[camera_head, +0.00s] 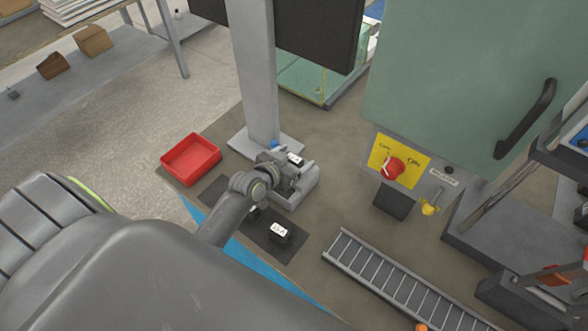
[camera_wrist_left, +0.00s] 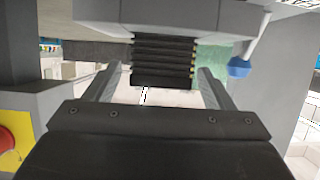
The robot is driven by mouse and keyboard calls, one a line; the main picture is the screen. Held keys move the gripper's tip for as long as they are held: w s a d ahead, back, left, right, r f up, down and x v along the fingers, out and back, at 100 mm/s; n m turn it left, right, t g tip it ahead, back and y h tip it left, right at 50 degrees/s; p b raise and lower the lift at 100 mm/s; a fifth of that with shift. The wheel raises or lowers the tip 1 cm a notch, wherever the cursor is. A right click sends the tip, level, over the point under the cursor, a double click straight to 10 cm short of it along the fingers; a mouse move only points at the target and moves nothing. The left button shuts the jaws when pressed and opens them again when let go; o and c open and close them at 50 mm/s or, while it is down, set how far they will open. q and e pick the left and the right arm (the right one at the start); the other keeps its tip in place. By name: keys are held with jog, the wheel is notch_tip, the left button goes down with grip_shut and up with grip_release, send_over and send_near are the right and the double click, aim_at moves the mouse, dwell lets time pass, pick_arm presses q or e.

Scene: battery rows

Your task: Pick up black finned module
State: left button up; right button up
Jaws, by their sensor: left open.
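The black finned module (camera_wrist_left: 163,62) shows in the left wrist view as a stack of dark ribs below a pale grey housing (camera_wrist_left: 195,15). My left gripper (camera_wrist_left: 158,74) is open, with one finger on each side of the module in that picture. Gaps show between the fingers and the ribs; contact is not visible. In the head view my left gripper (camera_head: 284,178) is at the grey stand (camera_head: 302,188) by the column's foot, and the module there is largely hidden by the gripper and stand. My right gripper is not in view.
A blue knob (camera_wrist_left: 239,67) sits close beside the housing. A black block with a white label (camera_head: 280,233) stands on a dark mat. A red bin (camera_head: 190,158), a grey column (camera_head: 257,75), a roller rack (camera_head: 390,275) and a green cabinet (camera_head: 455,70) stand around.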

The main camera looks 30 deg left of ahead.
pick_arm(q)
jog(key=shift+f, duration=0.15)
jog(key=shift+s+f, duration=0.1)
jog(key=c, duration=1.2)
